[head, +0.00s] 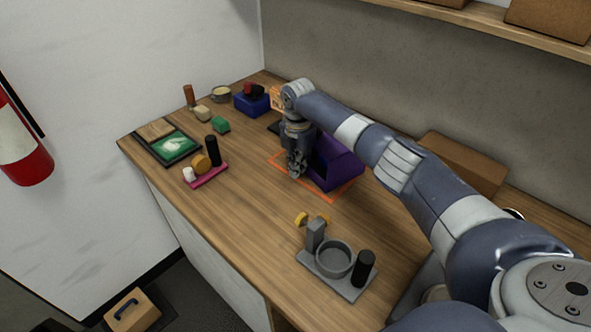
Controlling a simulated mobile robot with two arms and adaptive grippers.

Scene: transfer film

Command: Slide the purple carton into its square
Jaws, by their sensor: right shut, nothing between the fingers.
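The purple carton (337,166) stands on the wooden worktop, partly hidden behind my right arm and gripper. An orange outlined square (331,198) is marked on the worktop around it. The carton appears to lie at least largely over the square, but the arm hides part of the outline. My right gripper (296,175) points down at the carton's left side, its fingers shut and empty, low near the worktop. I cannot tell whether it touches the carton. My left gripper is not in view.
A grey stand with a round cup (334,260) is at the front. A brown box (462,160) stands behind my arm.

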